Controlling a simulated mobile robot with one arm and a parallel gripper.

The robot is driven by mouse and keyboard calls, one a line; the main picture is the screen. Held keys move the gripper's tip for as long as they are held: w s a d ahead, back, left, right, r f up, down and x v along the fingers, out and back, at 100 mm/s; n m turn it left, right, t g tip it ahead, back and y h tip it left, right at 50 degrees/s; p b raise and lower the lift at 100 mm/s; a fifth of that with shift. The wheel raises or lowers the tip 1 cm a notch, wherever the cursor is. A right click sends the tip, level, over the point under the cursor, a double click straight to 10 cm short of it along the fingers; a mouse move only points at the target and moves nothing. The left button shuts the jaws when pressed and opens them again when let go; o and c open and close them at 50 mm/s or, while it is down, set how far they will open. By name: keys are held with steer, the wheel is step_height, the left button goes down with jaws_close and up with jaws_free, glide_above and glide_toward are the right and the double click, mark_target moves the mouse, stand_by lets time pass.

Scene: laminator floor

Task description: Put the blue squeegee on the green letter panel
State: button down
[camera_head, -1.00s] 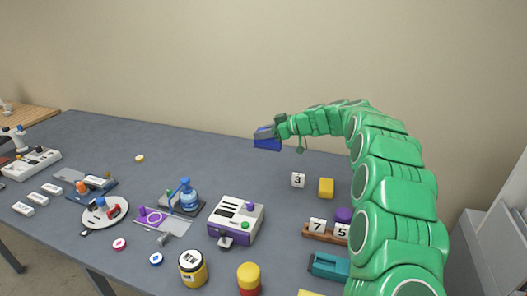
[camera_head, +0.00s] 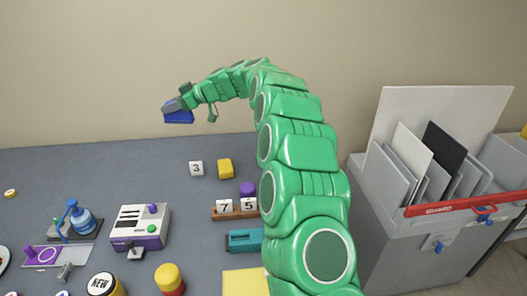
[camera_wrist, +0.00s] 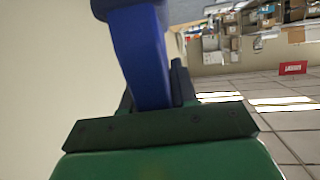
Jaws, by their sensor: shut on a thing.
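My gripper (camera_head: 187,100) is shut on the blue squeegee (camera_head: 178,117), held up in the air above the back of the table, in front of the wall. In the wrist view the blue squeegee (camera_wrist: 143,55) stands out from between the jaws, its wider end at the top edge. I see no green letter panel in either current view. My green arm hides part of the table's right side.
A grey bin (camera_head: 411,225) at the right holds white, grey and black panels; a red bar (camera_head: 460,208) lies across its front. The grey table (camera_head: 110,175) carries number cubes, a yellow block, a teal tool, a white-and-purple device (camera_head: 138,226) and a blue bottle. Its back is clear.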

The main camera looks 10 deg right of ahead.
steer(key=w+d+f+m+t+h, duration=0.1)
steer(key=d+f+m+t, duration=0.15)
steer(key=d, duration=0.75)
steer(key=w+d+f+m+t+h, duration=0.1)
steer(key=w+d+f+m+t, duration=0.15)
steer(key=d, duration=0.75)
steer(key=s+d+f+m+t+h, duration=0.1)
steer(key=s+d+f, duration=0.25)
steer(key=d, duration=0.25)
steer(key=s+d+f+m+t+h, duration=0.1)
steer(key=s+d+f, duration=0.25)
steer(key=d, duration=0.25)
steer(key=shift+w+f, duration=1.65)
steer(key=shift+w, duration=0.7)
steer(key=shift+w+f, duration=1.6)
steer(key=shift+w, duration=0.75)
steer(key=shift+w+f, duration=1.65)
steer(key=shift+w, duration=0.7)
steer(key=shift+w+f, duration=0.3)
steer(key=shift+f, duration=1.55)
